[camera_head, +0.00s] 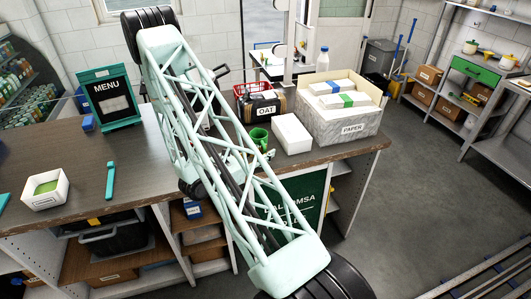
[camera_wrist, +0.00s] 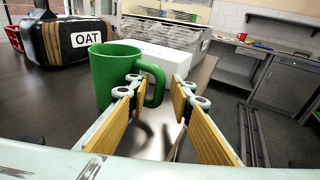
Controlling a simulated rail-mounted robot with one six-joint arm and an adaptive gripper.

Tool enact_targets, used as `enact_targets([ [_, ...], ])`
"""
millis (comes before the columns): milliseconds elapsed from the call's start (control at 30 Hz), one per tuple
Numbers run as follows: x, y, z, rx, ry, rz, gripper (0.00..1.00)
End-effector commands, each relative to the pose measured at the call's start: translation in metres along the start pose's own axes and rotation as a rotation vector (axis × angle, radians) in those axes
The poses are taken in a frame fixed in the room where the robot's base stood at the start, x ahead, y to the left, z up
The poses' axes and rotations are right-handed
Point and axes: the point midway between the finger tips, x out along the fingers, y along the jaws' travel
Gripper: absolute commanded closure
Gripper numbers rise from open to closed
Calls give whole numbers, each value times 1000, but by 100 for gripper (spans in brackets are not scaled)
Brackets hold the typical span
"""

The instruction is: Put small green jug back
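The small green jug (camera_wrist: 112,75) stands upright on the dark counter, with its handle (camera_wrist: 156,82) to the right in the wrist view. In the head view the jug (camera_head: 259,136) is beside a white box, partly hidden by my arm. My gripper (camera_wrist: 158,88) is open, its two yellow-padded fingers spread. The jug's handle shows between the fingertips, and the left fingertip overlaps the jug's body in the picture. I cannot tell whether they touch. In the head view my gripper is mostly hidden behind my pale green arm.
A white box (camera_head: 292,134) and a grey PAPER crate (camera_head: 340,120) stand right of the jug. A black OAT container (camera_head: 262,106) and red basket (camera_head: 243,92) are behind it. A MENU stand (camera_head: 108,98) and a white tub (camera_head: 45,190) are at left. The counter edge is near.

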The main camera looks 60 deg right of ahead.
Motion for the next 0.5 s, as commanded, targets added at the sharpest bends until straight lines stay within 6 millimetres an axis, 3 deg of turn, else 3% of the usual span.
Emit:
enact_targets([
  [500,-43,1,0,0,0,3,79],
])
